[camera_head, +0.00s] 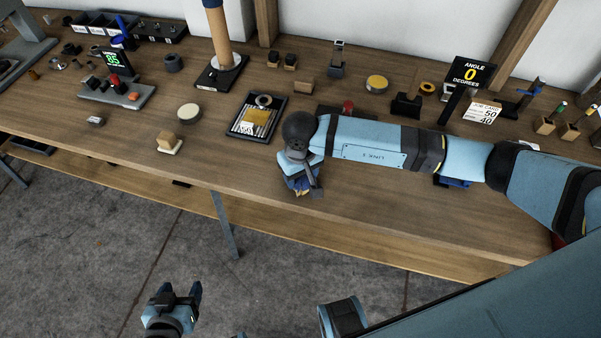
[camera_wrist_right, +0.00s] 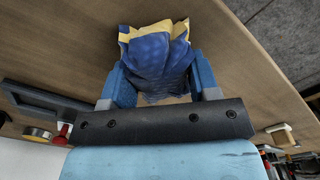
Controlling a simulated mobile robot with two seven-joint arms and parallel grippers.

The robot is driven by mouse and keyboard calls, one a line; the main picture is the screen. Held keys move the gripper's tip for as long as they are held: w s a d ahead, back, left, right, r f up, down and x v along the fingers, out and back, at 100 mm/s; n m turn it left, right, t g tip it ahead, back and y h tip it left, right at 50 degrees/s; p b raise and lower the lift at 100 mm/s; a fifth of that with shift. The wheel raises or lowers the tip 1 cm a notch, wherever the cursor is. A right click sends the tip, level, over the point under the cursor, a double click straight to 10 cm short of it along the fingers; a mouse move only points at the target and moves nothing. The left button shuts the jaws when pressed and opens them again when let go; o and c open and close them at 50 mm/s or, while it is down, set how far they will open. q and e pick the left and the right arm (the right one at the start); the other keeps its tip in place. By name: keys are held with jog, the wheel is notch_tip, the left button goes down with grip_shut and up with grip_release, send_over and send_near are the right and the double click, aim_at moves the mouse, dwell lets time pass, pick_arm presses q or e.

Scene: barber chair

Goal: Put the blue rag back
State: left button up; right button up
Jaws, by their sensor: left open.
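The blue rag (camera_wrist_right: 158,55), with yellow corners, is bunched between the two blue fingers of my right gripper (camera_wrist_right: 162,82) in the right wrist view. The fingers press on it from both sides, and its yellow end sticks out past them. In the head view the right gripper (camera_head: 301,182) points down near the front edge of the workbench (camera_head: 350,215). Only a little of the rag (camera_head: 301,190) shows there. My left gripper (camera_head: 179,291) is open and empty, out over the floor in front of the bench.
A dark tray (camera_head: 257,117) stands left of my right wrist. A tan block on a pale base (camera_head: 168,143) and a round tin (camera_head: 188,113) are further left. An angle display (camera_head: 470,73) stands at the right. The bench front is mostly clear.

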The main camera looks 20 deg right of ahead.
jog(key=o, duration=0.4)
jog(key=shift+r+p, duration=0.3)
jog(key=shift+r, duration=0.1)
notch_tip(320, 180, up, 12)
jog(key=b, duration=0.1)
jog(key=shift+f, duration=0.2)
jog(key=shift+s, duration=0.1)
